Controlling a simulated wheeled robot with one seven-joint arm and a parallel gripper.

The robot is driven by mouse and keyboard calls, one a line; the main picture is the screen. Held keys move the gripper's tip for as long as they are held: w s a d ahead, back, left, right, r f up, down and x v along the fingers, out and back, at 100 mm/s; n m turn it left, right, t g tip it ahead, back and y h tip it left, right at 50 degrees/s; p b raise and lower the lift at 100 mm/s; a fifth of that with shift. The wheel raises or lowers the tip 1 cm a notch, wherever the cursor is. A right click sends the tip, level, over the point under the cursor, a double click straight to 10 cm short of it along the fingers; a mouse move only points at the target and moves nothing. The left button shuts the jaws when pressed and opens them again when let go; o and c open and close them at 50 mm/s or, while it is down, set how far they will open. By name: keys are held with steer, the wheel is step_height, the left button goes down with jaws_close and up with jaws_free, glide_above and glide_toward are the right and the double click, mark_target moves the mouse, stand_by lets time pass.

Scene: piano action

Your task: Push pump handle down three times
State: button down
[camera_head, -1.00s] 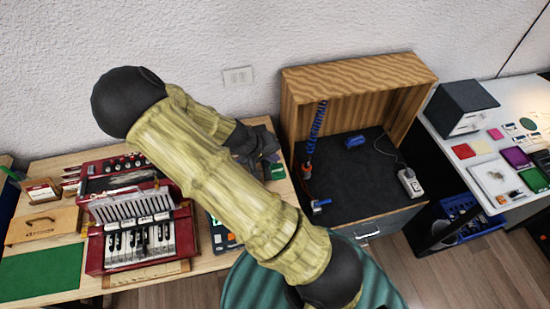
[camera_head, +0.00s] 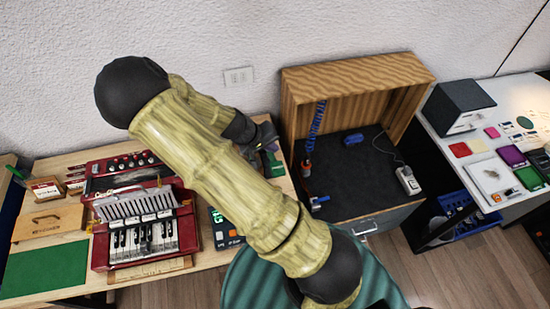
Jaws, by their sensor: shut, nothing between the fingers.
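My gripper (camera_head: 269,131) is small and dark at the far end of my arm, over the back right of the wooden bench, close to the left side of the wooden cabinet. It is shut with nothing held. I cannot make out a pump handle; my arm covers part of the bench around the gripper. A green and purple item (camera_head: 272,164) lies just below the gripper, partly hidden. Whether the gripper touches anything is not clear.
A red keyboard model (camera_head: 147,225) stands on the wooden bench (camera_head: 75,160). The open wooden cabinet (camera_head: 300,95) holds a blue coiled hose (camera_head: 317,120) and a white power strip (camera_head: 407,180). A white table (camera_head: 462,125) with coloured squares is at the right.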

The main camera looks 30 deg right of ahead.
steer(key=r+p, duration=0.1)
steer(key=w+r+p, duration=0.1)
steer(key=r, duration=0.1)
steer(key=shift+w+d+r, duration=0.1)
steer(key=shift+w+d, duration=0.05)
stand_by(0.9)
steer(key=s+a+r+n+t+y+b, duration=0.1)
steer(key=s+a+r+y+b, duration=0.5)
steer(key=s, duration=0.6)
steer(key=a+r+t, duration=0.1)
steer(key=a+r, duration=0.1)
steer(key=shift+s+a+n+y, duration=0.15)
steer(key=shift+a+n+y, duration=0.15)
steer(key=shift+a+y, duration=0.1)
